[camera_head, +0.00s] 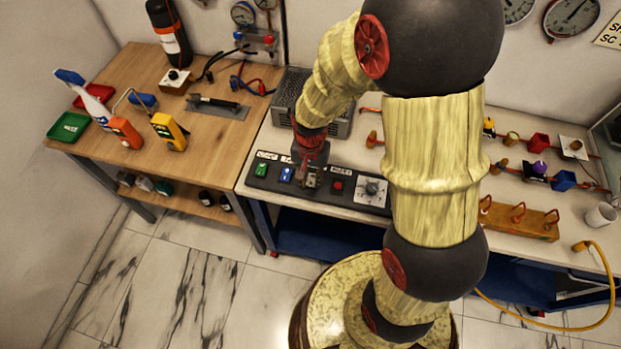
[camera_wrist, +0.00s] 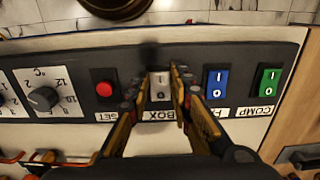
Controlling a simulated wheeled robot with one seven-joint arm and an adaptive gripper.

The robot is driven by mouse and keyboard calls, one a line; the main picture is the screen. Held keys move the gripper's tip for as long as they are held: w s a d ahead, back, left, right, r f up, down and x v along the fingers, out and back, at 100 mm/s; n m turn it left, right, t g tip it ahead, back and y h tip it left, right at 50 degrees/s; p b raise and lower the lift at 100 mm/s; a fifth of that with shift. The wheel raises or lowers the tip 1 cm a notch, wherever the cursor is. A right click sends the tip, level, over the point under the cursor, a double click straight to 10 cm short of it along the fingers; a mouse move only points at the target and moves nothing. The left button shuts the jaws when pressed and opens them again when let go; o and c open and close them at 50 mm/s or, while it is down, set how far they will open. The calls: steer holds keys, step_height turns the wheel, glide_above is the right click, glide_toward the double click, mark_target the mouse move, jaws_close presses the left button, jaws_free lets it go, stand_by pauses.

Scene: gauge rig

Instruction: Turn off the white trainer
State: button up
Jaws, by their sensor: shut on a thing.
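A white rocker switch (camera_wrist: 159,80) sits in the dark control panel (camera_head: 325,190), between a blue switch (camera_wrist: 215,80) and a red button (camera_wrist: 104,89). The label beside it ends in "BOX" and is partly covered. My gripper (camera_wrist: 160,94) is over the white switch, with one finger at each side of it, closed on it. In the head view my gripper (camera_head: 310,176) reaches down onto the panel and hides the white switch. Which side of the rocker is pressed, I cannot tell.
A green switch (camera_wrist: 265,82) labelled COMP is beyond the blue one. A dial (camera_wrist: 42,98) marked in °C lies past the red button. A grey vented box (camera_head: 290,97) stands behind the panel. A wooden table (camera_head: 215,145) with tools is at left.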

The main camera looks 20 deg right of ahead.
jaws_close()
steer(key=shift+r+p, duration=0.1)
steer(key=shift+p, duration=0.2)
steer(key=shift+w+d+r+g+y+p, duration=0.15)
steer(key=shift+g+y+p, duration=0.25)
steer(key=shift+p, duration=0.6)
steer(key=shift+w+g+y+p, duration=0.2)
steer(key=shift+g+y+p, duration=0.3)
steer(key=shift+g+p, duration=0.4)
steer(key=o, duration=0.8)
jaws_free()
steer(key=shift+o, duration=0.3)
steer(key=v, duration=1.1)
steer(key=shift+r, duration=0.4)
